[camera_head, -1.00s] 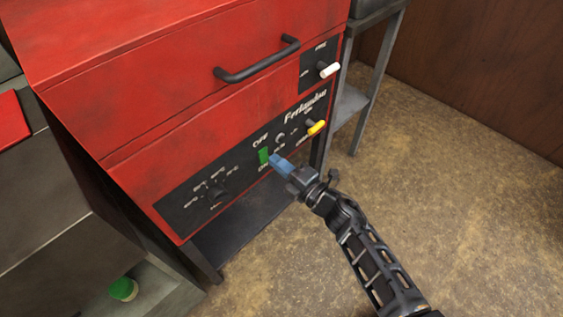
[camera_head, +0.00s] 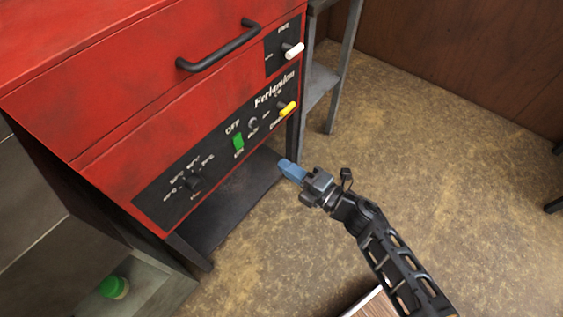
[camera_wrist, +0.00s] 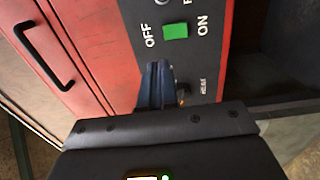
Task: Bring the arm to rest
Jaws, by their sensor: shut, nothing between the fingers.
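My gripper (camera_head: 287,168) has blue fingers and is shut with nothing held. In the head view it is in the air to the right of the red machine's (camera_head: 115,85) control panel, apart from the green switch (camera_head: 238,142). In the wrist view the blue fingers (camera_wrist: 158,70) are together, pointing at the panel, with the green switch (camera_wrist: 175,31) between the words OFF and ON beyond them. My arm reaches in from the lower right of the head view.
The panel carries a yellow knob (camera_head: 288,109), a white knob (camera_head: 293,50) and a dark dial (camera_head: 193,182). A black handle (camera_head: 218,46) sticks out above. A grey metal stand (camera_head: 320,82) is behind. Open floor (camera_head: 440,130) lies to the right. A green-capped item (camera_head: 113,287) sits lower left.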

